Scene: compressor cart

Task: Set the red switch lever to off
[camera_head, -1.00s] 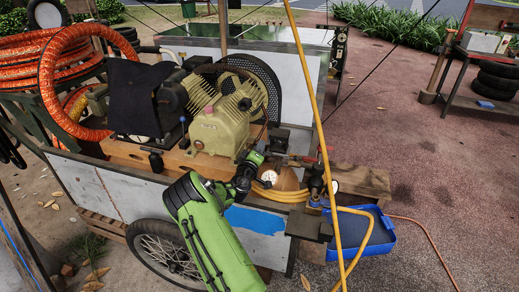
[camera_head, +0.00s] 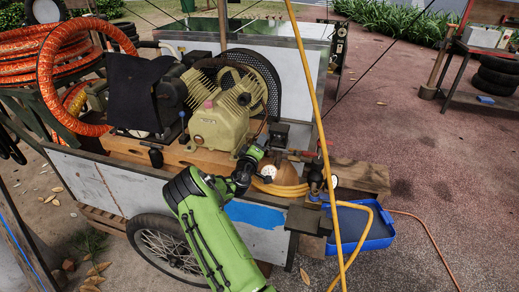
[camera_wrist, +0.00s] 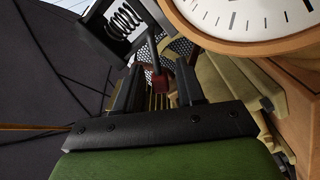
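A small dark red block on a dark rod, which looks like the switch lever (camera_wrist: 160,83), shows in the wrist view between and beyond my fingertips. I cannot tell whether they touch it. My gripper (camera_wrist: 157,82) is open, with a gap between its two dark fingers. In the head view my gripper (camera_head: 259,146) is small and dark, at the end of my green arm, near the front of the beige compressor (camera_head: 218,128). The lever cannot be made out clearly there; my gripper may hide it.
A round gauge (camera_wrist: 255,15) is close at the upper right in the wrist view. A black cloth (camera_wrist: 50,75) fills the left. A yellow hose (camera_head: 325,150) hangs in front of the cart. A blue tray (camera_head: 378,232) lies at right; open paving (camera_head: 420,150) lies beyond.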

